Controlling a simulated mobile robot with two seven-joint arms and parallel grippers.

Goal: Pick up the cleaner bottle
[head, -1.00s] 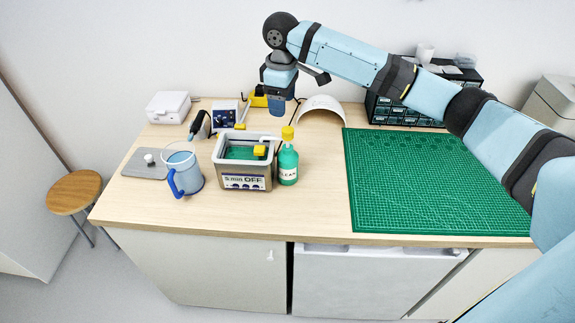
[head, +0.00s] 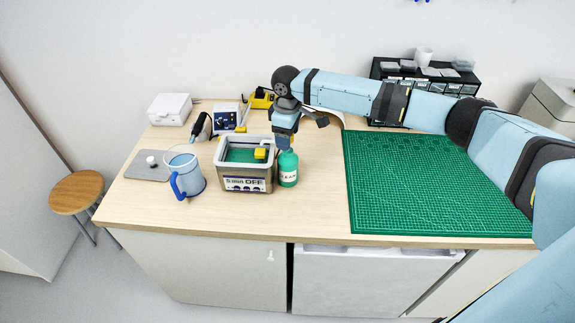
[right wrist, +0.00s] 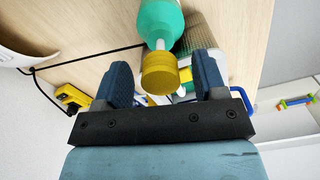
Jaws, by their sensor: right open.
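The cleaner bottle (head: 288,169) is green with a white label and stands upright on the bench, just right of the grey ultrasonic bath. In the right wrist view its green body (right wrist: 160,22) and yellow cap (right wrist: 160,73) show, with the cap between the two fingers. My right gripper (head: 286,143) is at the bottle's top and hides the cap in the head view. In the right wrist view the right gripper (right wrist: 165,82) is open, one finger on each side of the cap, with gaps visible. My left gripper is not in view.
The grey bath (head: 244,183) with a yellow-tabbed green basket stands close to the bottle's left. A blue-handled jug (head: 184,174) is further left. A green cutting mat (head: 430,185) covers the right. Bare wood lies between bottle and mat.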

